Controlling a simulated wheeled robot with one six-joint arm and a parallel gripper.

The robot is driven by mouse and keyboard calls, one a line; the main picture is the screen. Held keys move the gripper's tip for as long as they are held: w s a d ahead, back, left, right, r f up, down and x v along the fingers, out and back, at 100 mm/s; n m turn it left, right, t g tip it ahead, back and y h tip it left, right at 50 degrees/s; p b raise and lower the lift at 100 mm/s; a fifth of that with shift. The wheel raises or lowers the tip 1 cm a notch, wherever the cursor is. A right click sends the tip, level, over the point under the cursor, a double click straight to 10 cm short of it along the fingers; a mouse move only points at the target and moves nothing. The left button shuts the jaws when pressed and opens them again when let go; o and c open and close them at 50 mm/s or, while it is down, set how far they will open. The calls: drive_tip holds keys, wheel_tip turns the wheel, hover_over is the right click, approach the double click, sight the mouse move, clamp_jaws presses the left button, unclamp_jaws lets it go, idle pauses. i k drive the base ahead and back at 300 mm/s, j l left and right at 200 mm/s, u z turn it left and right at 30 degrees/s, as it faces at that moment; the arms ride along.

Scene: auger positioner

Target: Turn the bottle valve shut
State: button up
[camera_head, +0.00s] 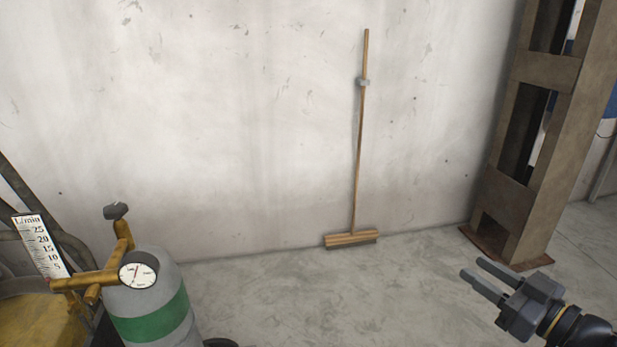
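A grey gas bottle (147,299) with a green band stands upright at the lower left. The bottle valve, a dark knob (116,211), sits on top of a yellow-brass fitting (122,242) above the bottle. A round pressure gauge (138,275) and a white flow scale (41,245) marked L/min are on the same brass fitting. My gripper (482,276) is at the lower right, far from the valve. Its two fingers point left and are apart, with nothing between them. The bottle's lower part is cut off by the picture's edge.
A broom (351,239) leans on the pale wall (230,120) at the middle. A brown steel column (545,130) stands at the right. A yellow object (40,322) and dark tubes or hoses lie left of the bottle. The concrete floor (290,300) between bottle and gripper looks clear.

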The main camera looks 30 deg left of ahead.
sight(114, 211)
drive_tip(key=i+l+u, duration=0.2)
drive_tip(key=i, duration=0.2)
drive_tip(key=i+u, duration=0.2)
drive_tip(key=i, duration=0.2)
drive_tip(key=i+l+u, duration=0.2)
drive_tip(key=i, duration=0.15)
drive_tip(key=i+j+u, duration=0.15)
drive_tip(key=i+u, duration=1.05)
drive_tip(key=i+l+u, duration=0.2)
drive_tip(key=u, duration=0.2)
drive_tip(key=i+j+u, duration=0.1)
drive_tip(key=i+u, duration=0.15)
drive_tip(key=u, duration=0.2)
drive_tip(key=i+u, duration=0.25)
drive_tip(key=u, duration=0.2)
drive_tip(key=i+u, duration=0.25)
drive_tip(key=u, duration=0.2)
drive_tip(key=i+l+u, duration=0.15)
drive_tip(key=u, duration=0.3)
drive_tip(key=i, duration=0.05)
